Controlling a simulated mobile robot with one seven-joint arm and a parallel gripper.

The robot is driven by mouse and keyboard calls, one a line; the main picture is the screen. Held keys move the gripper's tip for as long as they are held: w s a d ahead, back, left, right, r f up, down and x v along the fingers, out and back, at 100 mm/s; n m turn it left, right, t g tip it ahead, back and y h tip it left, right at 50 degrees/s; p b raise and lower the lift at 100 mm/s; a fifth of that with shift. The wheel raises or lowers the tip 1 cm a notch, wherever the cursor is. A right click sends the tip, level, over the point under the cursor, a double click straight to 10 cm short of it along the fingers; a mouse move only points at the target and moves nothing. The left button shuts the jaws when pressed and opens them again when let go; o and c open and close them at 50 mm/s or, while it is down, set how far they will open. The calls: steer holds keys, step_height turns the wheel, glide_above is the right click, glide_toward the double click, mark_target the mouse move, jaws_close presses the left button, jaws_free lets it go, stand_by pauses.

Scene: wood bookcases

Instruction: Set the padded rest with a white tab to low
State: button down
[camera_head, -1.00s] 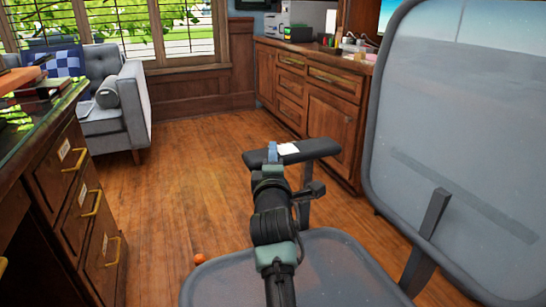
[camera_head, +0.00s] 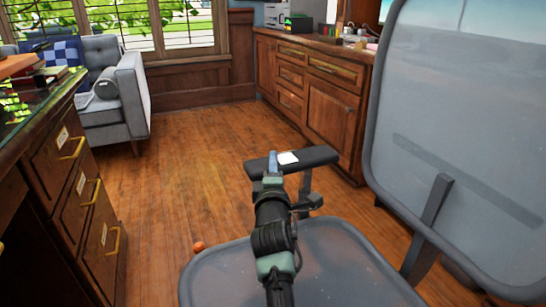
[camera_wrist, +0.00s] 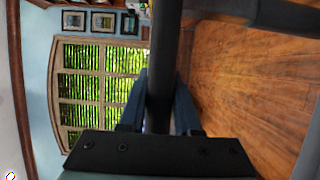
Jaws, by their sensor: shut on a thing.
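The padded rest (camera_head: 316,156) is a dark, flat armrest pad on an upright post beside the grey chair seat (camera_head: 310,265). The white tab (camera_head: 288,158) lies on top of the pad, near its left end. My gripper (camera_head: 273,163) is at the pad's left end and shut on it. In the wrist view, a dark bar, seemingly the pad (camera_wrist: 163,50), runs between the two fingers of my gripper (camera_wrist: 158,110). The wrist picture is turned sideways. My arm hides part of the post.
The chair's mesh back (camera_head: 455,130) stands at the right. A wooden desk with drawers (camera_head: 75,200) is at the left, a grey sofa (camera_head: 118,95) behind it. Wooden cabinets (camera_head: 320,100) line the back right.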

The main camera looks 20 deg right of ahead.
steer(key=shift+f, duration=0.4)
steer(key=c, duration=0.6)
jaws_free()
steer(key=shift+r, duration=0.1)
steer(key=shift+s, duration=0.1)
steer(key=shift+s+a+r+p, duration=0.1)
steer(key=shift+s+p, duration=0.15)
steer(key=shift+p, duration=0.1)
steer(key=p+v, duration=0.6)
steer(key=v, duration=0.6)
steer(key=shift+s+p, duration=0.15)
steer(key=shift+p, duration=0.2)
